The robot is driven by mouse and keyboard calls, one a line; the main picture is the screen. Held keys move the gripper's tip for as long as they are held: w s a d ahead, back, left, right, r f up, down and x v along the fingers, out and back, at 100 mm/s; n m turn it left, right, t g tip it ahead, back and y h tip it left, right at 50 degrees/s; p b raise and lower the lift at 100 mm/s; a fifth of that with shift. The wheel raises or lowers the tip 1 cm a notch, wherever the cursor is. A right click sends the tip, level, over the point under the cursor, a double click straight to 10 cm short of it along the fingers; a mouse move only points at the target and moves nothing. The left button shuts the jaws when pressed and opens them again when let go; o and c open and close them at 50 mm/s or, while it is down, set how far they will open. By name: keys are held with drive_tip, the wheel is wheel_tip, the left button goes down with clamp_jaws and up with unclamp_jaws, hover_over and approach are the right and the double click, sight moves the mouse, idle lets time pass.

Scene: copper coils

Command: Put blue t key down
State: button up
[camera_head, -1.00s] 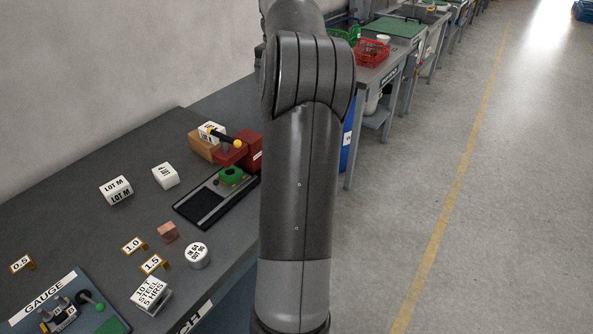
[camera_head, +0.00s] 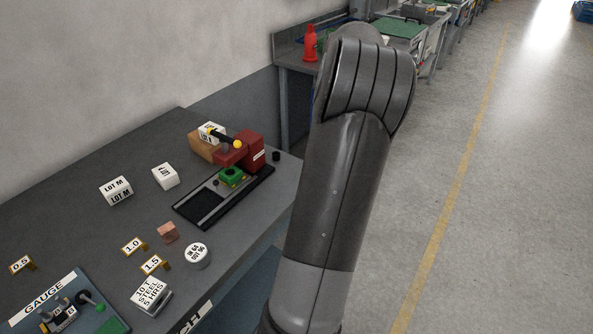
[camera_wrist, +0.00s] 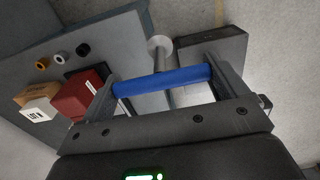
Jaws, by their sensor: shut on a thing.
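The blue T key (camera_wrist: 150,82) is in my gripper (camera_wrist: 165,79) in the wrist view. Its blue crossbar spans the gap between the two fingers, and a grey stem with a round end points away from me. The key appears held clear of the bench. In the head view the gripper and key are out of sight; only my arm shows, at the right of the bench.
The grey bench (camera_head: 95,160) holds a red block (camera_head: 251,149), a black tray (camera_head: 205,207) with a green part (camera_head: 231,175), white labelled boxes, a copper cube (camera_head: 168,232) and a gauge board (camera_head: 100,314). A small black cylinder (camera_head: 276,156) stands near the right edge.

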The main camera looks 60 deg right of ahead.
drive_tip(key=w+a+f, duration=0.1)
drive_tip(key=w+f, duration=1)
drive_tip(key=f, duration=0.1)
drive_tip(key=shift+w, duration=0.35)
drive_tip(key=shift+f, duration=0.15)
drive_tip(key=o, duration=0.9)
drive_tip(key=shift+f, duration=0.1)
drive_tip(key=shift+c, duration=0.2)
wheel_tip(320, 180, up, 12)
drive_tip(key=shift+r, duration=0.2)
